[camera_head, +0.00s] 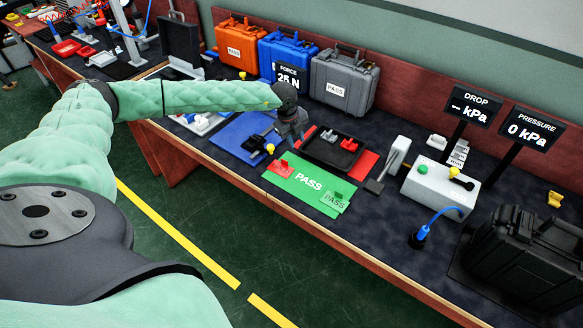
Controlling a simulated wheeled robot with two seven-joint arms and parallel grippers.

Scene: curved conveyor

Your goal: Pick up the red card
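A small red card (281,167) lies on the left part of the green PASS mat (299,190), with a small red upright piece on it. A similar green card (335,201) marked PASS lies at the mat's right end. A larger red sheet (366,163) shows beside and partly under a black tray. My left arm reaches across from the left, and its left gripper (291,133) points down behind the red card, near the blue mat's right edge. Its fingers are small and dark here, so I cannot tell whether they are open. My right gripper is not in view.
The black tray (331,152) holds small grey and red parts. A blue mat (236,138) lies to the left. Orange, blue and grey cases (345,82) stand at the back.

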